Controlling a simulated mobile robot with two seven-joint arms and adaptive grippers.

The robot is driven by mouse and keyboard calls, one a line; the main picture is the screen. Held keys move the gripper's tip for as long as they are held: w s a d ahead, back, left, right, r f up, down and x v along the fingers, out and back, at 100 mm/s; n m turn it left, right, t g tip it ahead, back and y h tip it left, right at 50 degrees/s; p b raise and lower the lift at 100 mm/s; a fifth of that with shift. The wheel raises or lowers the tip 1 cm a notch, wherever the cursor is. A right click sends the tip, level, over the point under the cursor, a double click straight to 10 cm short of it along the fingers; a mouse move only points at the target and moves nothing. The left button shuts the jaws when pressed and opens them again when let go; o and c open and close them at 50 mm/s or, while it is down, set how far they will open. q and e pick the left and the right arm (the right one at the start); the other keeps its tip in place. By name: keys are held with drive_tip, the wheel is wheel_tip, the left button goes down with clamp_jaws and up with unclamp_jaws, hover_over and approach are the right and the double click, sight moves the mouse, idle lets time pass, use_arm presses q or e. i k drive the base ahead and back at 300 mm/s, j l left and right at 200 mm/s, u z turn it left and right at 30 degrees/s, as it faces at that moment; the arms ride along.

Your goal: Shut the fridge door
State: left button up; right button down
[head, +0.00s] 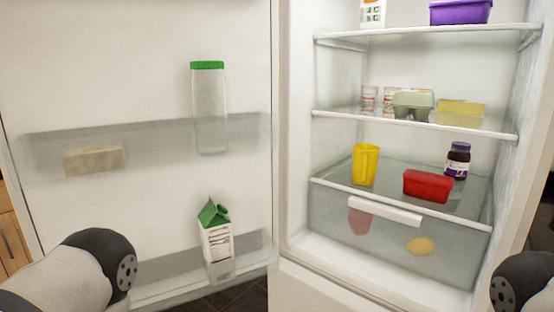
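The fridge door (120,60) stands wide open to the left, its inner side facing me. Its shelves hold a clear bottle with a green lid (209,110), a carton with a green top (216,240) and a pale block (94,160). The fridge body (300,100) is on the right with its inside in view. Part of my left arm shows at the lower left, in front of the door, and part of my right arm at the lower right edge. Neither gripper is in the picture.
Inside the fridge are a yellow cup (365,165), a red container (427,185), a dark jar (457,160), an egg carton (413,104) and a purple container (460,12). A drawer with a white handle (372,210) is below. A wooden cabinet (12,235) is at far left.

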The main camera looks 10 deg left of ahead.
sight(74, 74)
drive_tip(key=k+j+z, duration=0.15)
drive_tip(key=j, duration=0.3)
drive_tip(key=k+j+z, duration=0.2)
drive_tip(key=j, duration=0.2)
drive_tip(key=k+j+z, duration=0.15)
drive_tip(key=j, duration=0.25)
drive_tip(key=k+j+z, duration=0.15)
drive_tip(key=j, duration=0.2)
drive_tip(key=j+z, duration=0.1)
drive_tip(key=j, duration=0.25)
drive_tip(key=k+j+z, duration=0.15)
drive_tip(key=j, duration=0.2)
drive_tip(key=k+j+z, duration=0.15)
drive_tip(key=j, duration=0.2)
drive_tip(key=j+z, duration=0.25)
drive_tip(key=j, duration=0.5)
drive_tip(key=k+j+z, duration=0.2)
drive_tip(key=j, duration=0.5)
drive_tip(key=i, duration=0.05)
